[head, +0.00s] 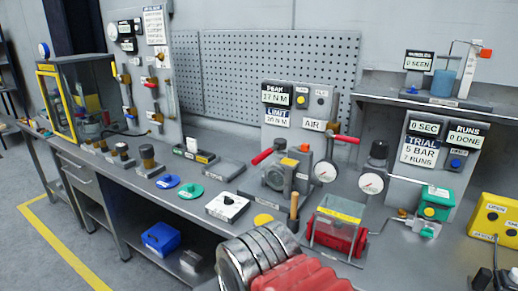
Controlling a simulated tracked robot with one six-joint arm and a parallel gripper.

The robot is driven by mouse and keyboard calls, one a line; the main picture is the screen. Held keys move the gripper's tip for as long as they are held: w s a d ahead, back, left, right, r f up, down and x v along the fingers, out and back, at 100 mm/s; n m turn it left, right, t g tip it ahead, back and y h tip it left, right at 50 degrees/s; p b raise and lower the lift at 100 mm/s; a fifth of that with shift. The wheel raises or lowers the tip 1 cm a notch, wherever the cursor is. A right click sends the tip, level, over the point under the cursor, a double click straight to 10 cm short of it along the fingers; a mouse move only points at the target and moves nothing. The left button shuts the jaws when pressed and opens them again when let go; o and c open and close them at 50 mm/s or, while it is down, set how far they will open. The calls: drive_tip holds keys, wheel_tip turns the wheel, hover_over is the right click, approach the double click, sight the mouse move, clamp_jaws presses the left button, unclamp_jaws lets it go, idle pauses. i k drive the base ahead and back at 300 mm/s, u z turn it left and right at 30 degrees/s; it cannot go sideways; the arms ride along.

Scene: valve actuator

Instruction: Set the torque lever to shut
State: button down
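A lever with a red grip (262,157) sticks out to the left from a grey actuator body (285,178) on the bench, below a panel reading PEAK 27 N M (275,98) and LIMIT 30 N M (276,117). A second red-gripped lever (346,138) points right, beside the AIR label (312,124). No label reading torque or shut is legible on either lever, so I cannot tell which is the torque lever. My gripper's fingers are not in view. A silver ringed and red ribbed form at the bottom centre covers the bench front there.
A wooden-handled tool (294,212) and a red box with a clear cover (337,228) stand in front of the actuator. Pressure gauges (372,183) stand to the right. A white dial box (228,206) and coloured discs (190,190) lie left. A yellow button box (495,220) is far right.

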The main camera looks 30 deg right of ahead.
sight(280, 144)
drive_tip(key=i, duration=0.85)
drive_tip(key=z, duration=0.05)
